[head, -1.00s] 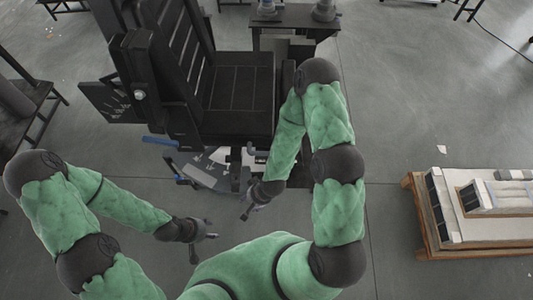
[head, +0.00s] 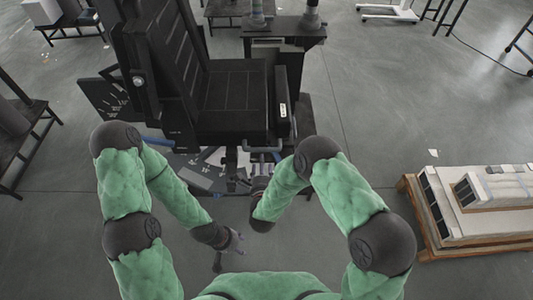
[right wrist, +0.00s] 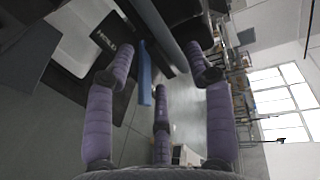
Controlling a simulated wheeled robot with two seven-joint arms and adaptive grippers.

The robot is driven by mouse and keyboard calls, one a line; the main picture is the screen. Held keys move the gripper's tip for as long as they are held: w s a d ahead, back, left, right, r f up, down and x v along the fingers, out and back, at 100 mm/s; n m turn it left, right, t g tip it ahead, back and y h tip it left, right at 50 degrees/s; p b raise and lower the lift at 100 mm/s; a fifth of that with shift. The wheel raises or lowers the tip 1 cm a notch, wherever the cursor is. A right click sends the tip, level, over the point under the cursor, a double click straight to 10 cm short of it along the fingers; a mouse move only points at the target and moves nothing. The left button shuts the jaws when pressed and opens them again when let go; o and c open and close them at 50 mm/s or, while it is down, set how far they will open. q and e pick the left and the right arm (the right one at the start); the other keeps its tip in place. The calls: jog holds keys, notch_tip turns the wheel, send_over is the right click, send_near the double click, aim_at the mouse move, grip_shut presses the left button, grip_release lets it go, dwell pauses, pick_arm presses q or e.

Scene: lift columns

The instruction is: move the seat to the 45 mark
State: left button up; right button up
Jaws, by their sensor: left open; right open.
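The black seat (head: 232,95) stands at the upper middle of the head view, with its tall slatted backrest to the left. Below its front edge is a pale scale plate (head: 205,165) with dark marks; I cannot read its numbers. My left gripper (head: 230,252) is open and empty, low in front of the seat. My right gripper (head: 260,180) is just under the seat's front edge, partly hidden by its arm. In the right wrist view its fingers (right wrist: 160,85) are spread, and a blue bar (right wrist: 145,75) shows between them, not gripped.
A blue lever (head: 155,140) sticks out at the seat's lower left. A dark plate with white marks (head: 108,98) is beside the backrest. A pallet with white panels (head: 480,205) lies at the right. A dark bench (head: 285,30) stands behind the seat. Floor between is clear.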

jog(key=b+x, duration=0.2)
jog(key=x, duration=0.6)
jog(key=shift+w, duration=0.3)
grip_shut()
